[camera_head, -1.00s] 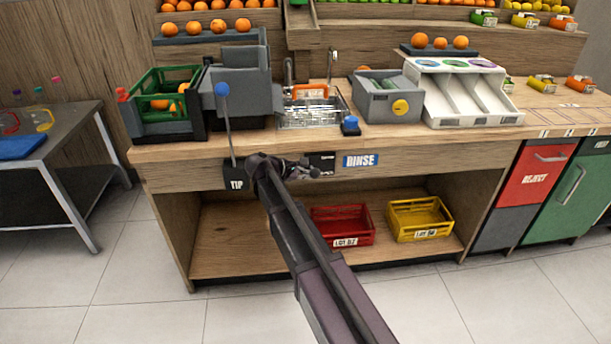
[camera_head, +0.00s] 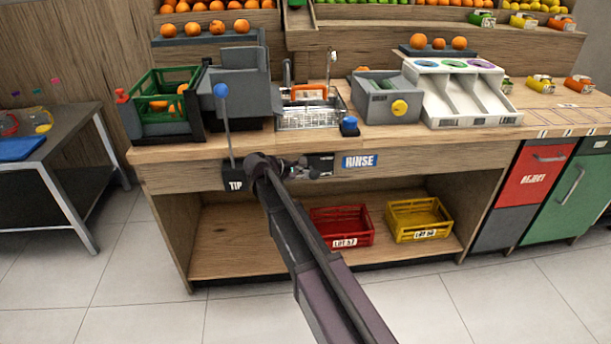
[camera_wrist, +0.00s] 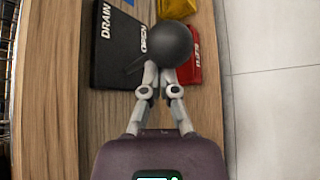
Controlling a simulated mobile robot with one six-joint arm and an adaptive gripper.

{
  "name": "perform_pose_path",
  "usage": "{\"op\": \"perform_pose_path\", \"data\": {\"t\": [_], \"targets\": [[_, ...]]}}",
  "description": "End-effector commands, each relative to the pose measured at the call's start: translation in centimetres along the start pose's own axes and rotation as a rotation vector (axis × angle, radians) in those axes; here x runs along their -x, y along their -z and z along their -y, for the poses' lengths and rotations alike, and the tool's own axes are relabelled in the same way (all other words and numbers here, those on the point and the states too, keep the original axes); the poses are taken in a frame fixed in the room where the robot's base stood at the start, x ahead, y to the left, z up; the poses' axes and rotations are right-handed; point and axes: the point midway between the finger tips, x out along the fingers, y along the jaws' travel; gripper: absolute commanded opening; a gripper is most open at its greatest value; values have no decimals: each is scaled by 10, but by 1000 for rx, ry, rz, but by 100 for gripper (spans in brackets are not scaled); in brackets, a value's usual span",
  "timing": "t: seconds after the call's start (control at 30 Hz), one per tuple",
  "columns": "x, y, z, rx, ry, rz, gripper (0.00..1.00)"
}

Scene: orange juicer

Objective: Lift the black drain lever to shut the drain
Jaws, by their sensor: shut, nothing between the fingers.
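The black drain lever shows in the wrist view as a round black knob (camera_wrist: 172,44) in front of a dark panel (camera_wrist: 112,48) marked DRAIN and OPEN. My gripper (camera_wrist: 163,70) is shut and empty, its fingertips right at the knob's near edge. I cannot tell whether they touch it. In the head view my gripper (camera_head: 308,171) is at the counter's front face, by the dark drain panel (camera_head: 322,162), left of the RINSE label. The lever is too small and too hidden by the gripper to make out there.
The blue-knobbed TIP lever (camera_head: 222,92) stands upright left of my gripper. The sink basket (camera_head: 310,117) is above on the counter. A red crate (camera_head: 342,228) and a yellow crate (camera_head: 420,219) sit on the shelf below. Open floor lies in front.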

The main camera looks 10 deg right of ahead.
Motion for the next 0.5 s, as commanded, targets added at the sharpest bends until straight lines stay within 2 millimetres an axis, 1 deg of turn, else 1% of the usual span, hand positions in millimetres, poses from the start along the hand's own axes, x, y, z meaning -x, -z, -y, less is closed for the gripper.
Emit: {"op": "perform_pose_path", "data": {"t": [0.03, 0.13, 0.47, 0.5], "targets": [[-4, 6, 2, -1, 2, 0, 0], [-6, 15, 4, 0, 2, -3, 0], [-11, 34, 7, 1, 2, -9, 0], [-8, 34, 6, 1, 2, -10, 0]]}}
